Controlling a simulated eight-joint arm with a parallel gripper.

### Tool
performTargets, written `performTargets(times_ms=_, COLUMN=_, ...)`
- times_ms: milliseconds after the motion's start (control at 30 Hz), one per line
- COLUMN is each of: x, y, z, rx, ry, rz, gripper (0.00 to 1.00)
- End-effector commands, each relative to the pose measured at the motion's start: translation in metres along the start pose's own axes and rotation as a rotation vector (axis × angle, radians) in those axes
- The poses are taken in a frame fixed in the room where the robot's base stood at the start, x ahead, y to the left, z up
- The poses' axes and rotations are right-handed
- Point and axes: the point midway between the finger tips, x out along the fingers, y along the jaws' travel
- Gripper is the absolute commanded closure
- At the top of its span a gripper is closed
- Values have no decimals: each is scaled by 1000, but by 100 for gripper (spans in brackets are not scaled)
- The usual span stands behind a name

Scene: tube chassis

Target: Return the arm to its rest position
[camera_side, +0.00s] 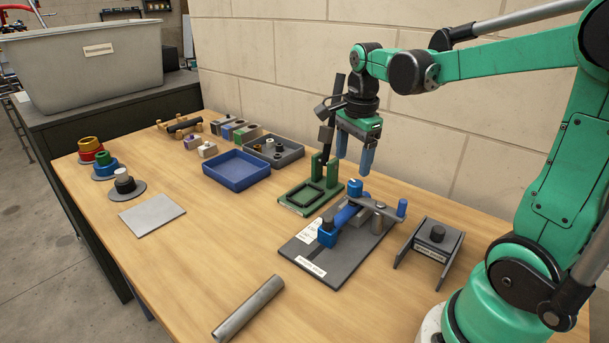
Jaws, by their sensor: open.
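My gripper (354,152) hangs from the green arm above the back right part of the wooden table. Its two blue fingers point down, apart, with nothing between them. It is just behind and above a grey plate (308,252) that carries a tube chassis (347,215) with blue and grey fittings. A green frame stand (312,197) with a dark upright post is to the left of the fingers. I cannot tell the exact gap between fingers and post.
A blue tray (236,170) and a grey parts tray (287,158) lie left of the stand. A loose grey tube (248,308) lies at the front. A grey bracket stand (432,240) is at right. The stone wall (290,60) is close behind. The table's front left is mostly clear.

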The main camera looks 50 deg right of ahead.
Motion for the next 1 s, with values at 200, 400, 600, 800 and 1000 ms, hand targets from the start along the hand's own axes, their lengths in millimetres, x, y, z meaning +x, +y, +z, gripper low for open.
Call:
performTargets(times_ms=200, x=-6, y=27, z=60, rx=-839, ry=73, rz=-248, gripper=30)
performTargets(times_ms=400, x=-3, y=50, z=100, rx=-1509, ry=237, rz=-450, gripper=30)
performTargets(times_ms=600, x=1, y=60, z=114, rx=-1788, ry=346, rz=-533, gripper=30)
performTargets(times_ms=800, x=1, y=60, z=115, rx=-1809, ry=356, rz=-538, gripper=30)
performTargets(times_ms=1000, x=1, y=60, z=115, rx=-1806, ry=355, rz=-536, gripper=30)
